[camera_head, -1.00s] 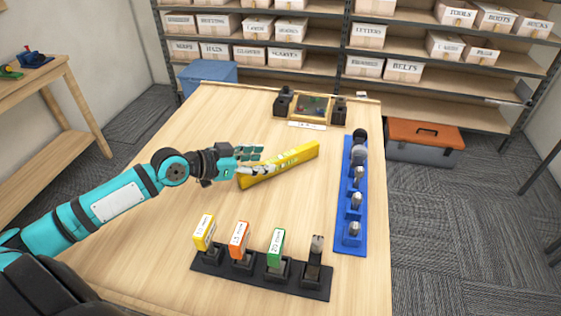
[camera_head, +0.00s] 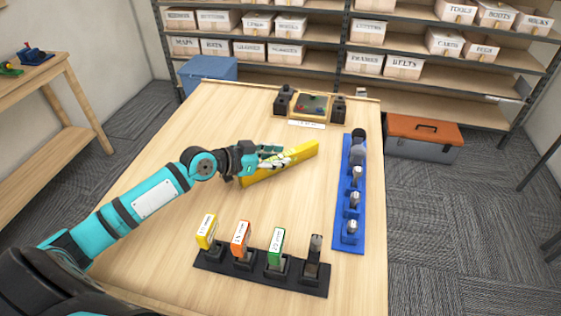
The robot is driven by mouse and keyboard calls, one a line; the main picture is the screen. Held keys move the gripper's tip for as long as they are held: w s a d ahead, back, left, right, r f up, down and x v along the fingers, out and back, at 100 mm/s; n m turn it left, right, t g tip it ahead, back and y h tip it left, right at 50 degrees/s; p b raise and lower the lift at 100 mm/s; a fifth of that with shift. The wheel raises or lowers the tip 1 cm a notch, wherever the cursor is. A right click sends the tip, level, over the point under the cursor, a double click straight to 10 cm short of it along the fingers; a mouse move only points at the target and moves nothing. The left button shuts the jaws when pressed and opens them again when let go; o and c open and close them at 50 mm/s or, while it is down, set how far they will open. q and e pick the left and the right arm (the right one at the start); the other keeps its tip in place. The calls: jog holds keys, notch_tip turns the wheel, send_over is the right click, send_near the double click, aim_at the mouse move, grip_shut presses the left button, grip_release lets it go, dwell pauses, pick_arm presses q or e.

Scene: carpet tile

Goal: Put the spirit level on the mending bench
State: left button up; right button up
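The spirit level (camera_head: 302,153) is a long yellow bar lying slantwise on the wooden table in the middle of the head view. My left gripper (camera_head: 277,155) is at the level's left half, with its fingers spread over and beside the bar. The fingers hide part of the level, and I cannot tell if they touch it. A wooden bench (camera_head: 50,78) with small blue, red and green items on it stands at the far left; no label shows which bench is the mending bench. My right gripper is not in view.
The table (camera_head: 160,250) carries a black rack (camera_head: 262,273) with coloured upright items in front, a blue holder (camera_head: 348,240) with several tools at right, and a framed tray (camera_head: 308,120) at the back. A toolbox (camera_head: 424,150) stands on the floor. The table's left side is clear.

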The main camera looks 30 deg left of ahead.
pick_arm(q)
grip_shut()
jog(key=shift+r, duration=0.1)
